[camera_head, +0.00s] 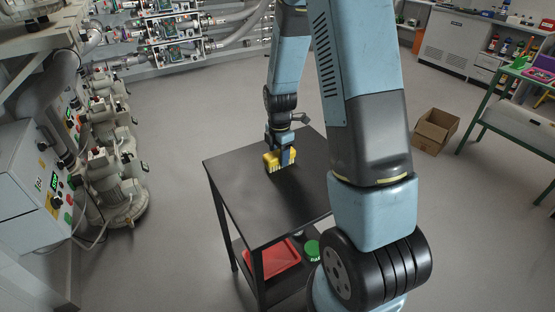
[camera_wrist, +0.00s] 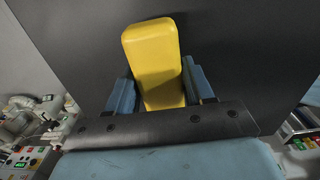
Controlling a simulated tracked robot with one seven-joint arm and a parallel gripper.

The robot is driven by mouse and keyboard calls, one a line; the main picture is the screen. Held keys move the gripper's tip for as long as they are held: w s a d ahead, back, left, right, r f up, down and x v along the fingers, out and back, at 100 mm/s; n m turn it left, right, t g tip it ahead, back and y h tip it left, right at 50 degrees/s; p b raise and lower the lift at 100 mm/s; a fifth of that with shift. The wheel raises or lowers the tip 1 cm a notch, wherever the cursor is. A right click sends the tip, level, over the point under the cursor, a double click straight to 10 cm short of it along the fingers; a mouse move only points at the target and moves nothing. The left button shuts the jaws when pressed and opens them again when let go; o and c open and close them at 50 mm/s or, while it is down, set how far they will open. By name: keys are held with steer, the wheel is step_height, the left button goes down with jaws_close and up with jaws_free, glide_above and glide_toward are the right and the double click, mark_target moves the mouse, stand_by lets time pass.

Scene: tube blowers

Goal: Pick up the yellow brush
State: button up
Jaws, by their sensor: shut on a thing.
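The yellow brush (camera_head: 271,161) is at the far part of the black table's top in the head view. In the wrist view the brush (camera_wrist: 152,62) shows as a plain yellow block standing between the two blue fingers. My gripper (camera_head: 283,158) points down over the table and is shut on the brush. The gripper also shows in the wrist view (camera_wrist: 160,92), with one finger on each side of the brush. The brush is at or just above the tabletop; I cannot tell whether it touches. Part of it is hidden behind the fingers in the head view.
The black table (camera_head: 238,191) has a bare top otherwise. Its lower shelf holds a red tray (camera_head: 272,262) and a green round item (camera_head: 312,250). A cardboard box (camera_head: 434,131) stands on the floor at right. Pumps (camera_head: 115,180) line the left. Floor around the table is clear.

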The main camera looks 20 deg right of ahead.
steer(key=shift+r, duration=0.5)
step_height(320, 180, up, 2)
steer(key=shift+r, duration=0.25)
steer(key=s+d+r, duration=0.6)
steer(key=s+r, duration=0.3)
steer(key=s, duration=0.3)
steer(key=shift+s+r, duration=0.25)
steer(key=shift+s, duration=0.05)
steer(key=shift+d, duration=0.1)
